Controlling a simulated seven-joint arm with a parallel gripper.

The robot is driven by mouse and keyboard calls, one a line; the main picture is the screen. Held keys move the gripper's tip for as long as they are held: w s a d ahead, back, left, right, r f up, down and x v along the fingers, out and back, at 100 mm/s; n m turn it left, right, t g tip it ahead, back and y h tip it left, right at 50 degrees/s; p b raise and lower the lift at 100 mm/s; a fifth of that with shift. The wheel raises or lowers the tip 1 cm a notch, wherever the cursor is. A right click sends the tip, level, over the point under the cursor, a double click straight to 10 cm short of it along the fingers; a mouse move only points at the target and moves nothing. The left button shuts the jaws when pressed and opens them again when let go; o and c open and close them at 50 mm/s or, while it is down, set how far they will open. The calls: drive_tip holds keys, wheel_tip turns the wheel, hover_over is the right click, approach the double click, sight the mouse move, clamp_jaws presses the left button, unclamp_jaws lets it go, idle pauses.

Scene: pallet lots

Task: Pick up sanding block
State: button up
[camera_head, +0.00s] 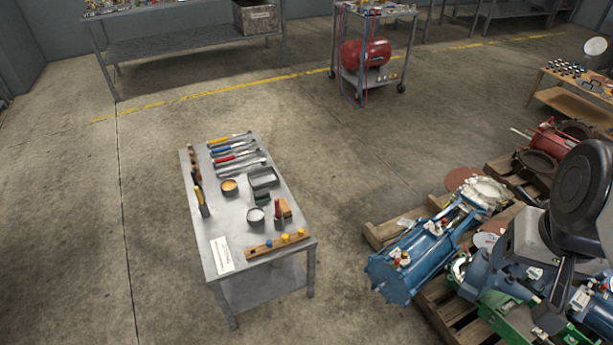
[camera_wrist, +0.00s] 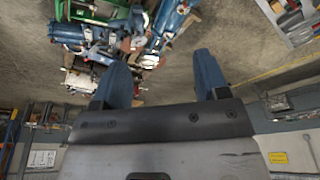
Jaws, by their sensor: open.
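A metal work table (camera_head: 230,280) holds small tools and supplies in the head view. A small tan-orange block (camera_head: 286,208) stands near its right edge, beside a red-handled tool (camera_head: 277,211); it looks like the sanding block, though it is too small to be sure. A small dark green block (camera_head: 262,199) lies just behind and left of it. My gripper (camera_wrist: 162,70) shows in the wrist view with its two blue fingers apart and nothing between them. It is away from the table, over on the side of the pallets.
Round tins (camera_head: 256,216), a grey tray (camera_head: 263,178) and a wooden rack with coloured knobs (camera_head: 275,245) crowd around the blocks. Pallets (camera_head: 385,232) with blue machine parts (camera_head: 412,262) stand right of the table. A clear strip of floor (camera_head: 335,200) lies between.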

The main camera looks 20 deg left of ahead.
drive_tip(key=shift+o, duration=0.4)
drive_tip(key=w+a+f+n, duration=0.1)
drive_tip(key=w+a+f, duration=0.1)
drive_tip(key=w+a, duration=0.6)
drive_tip(key=w+a+f+n+g, duration=0.15)
drive_tip(key=w+a, duration=0.25)
drive_tip(key=w, duration=0.8)
drive_tip(key=w+a+f+n+t, duration=0.15)
drive_tip(key=w+a, duration=0.35)
drive_tip(key=w, duration=0.6)
drive_tip(key=w+a+f+n+g, duration=0.1)
drive_tip(key=w+a+f, duration=0.5)
drive_tip(key=a+f, duration=0.15)
drive_tip(key=w+a+f+n+g, duration=0.1)
drive_tip(key=w+a+f, duration=0.55)
drive_tip(key=a, duration=0.25)
drive_tip(key=n, duration=0.3)
hover_over(284, 204)
drive_tip(key=shift+g, duration=0.3)
drive_tip(key=f, duration=3.3)
drive_tip(key=shift+d, duration=0.35)
drive_tip(key=shift+a+f, duration=0.3)
drive_tip(key=shift+f, duration=0.15)
